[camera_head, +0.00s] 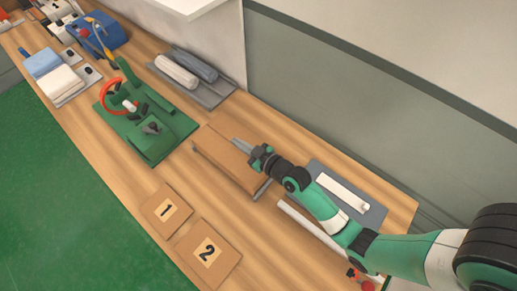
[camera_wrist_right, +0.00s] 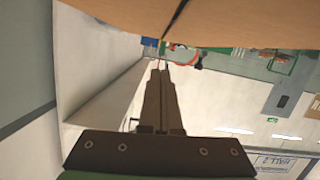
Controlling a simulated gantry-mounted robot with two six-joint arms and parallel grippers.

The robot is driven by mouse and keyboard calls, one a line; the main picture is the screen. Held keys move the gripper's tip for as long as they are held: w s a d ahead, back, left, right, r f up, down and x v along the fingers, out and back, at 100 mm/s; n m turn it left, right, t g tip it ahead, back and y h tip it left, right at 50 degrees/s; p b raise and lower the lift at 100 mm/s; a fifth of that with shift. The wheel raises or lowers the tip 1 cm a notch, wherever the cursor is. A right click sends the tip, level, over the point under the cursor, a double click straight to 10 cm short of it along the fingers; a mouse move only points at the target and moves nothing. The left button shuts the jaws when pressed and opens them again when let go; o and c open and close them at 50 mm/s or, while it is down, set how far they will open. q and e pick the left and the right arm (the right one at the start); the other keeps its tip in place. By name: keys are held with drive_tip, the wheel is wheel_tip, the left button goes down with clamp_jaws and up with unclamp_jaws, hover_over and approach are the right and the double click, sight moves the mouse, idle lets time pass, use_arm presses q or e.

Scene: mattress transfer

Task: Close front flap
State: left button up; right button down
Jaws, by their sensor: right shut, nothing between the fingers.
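A brown cardboard box (camera_head: 222,158) sits on the wooden bench near the middle. Its tan top shows in the head view; I cannot tell for certain which panel is the front flap. In the right wrist view, a tan cardboard surface (camera_wrist_right: 120,15) fills the top edge, with a dark, narrow gap between two panels. My right gripper (camera_head: 240,146) is at the box's right end, its fingers pointing left over the top. Its two fingers (camera_wrist_right: 160,72) are together and empty; contact with the cardboard cannot be told. My left gripper is not in view.
A green fixture with a red ring (camera_head: 165,145) stands left of the box. Rolled items on a grey tray (camera_head: 215,100) lie behind it. Number cards 1 (camera_head: 153,222) and 2 (camera_head: 193,266) lie in front. A grey mat (camera_head: 375,212) with a white strip is at right.

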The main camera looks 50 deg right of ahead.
drive_tip(key=v, duration=1)
drive_tip(key=shift+b, duration=0.35)
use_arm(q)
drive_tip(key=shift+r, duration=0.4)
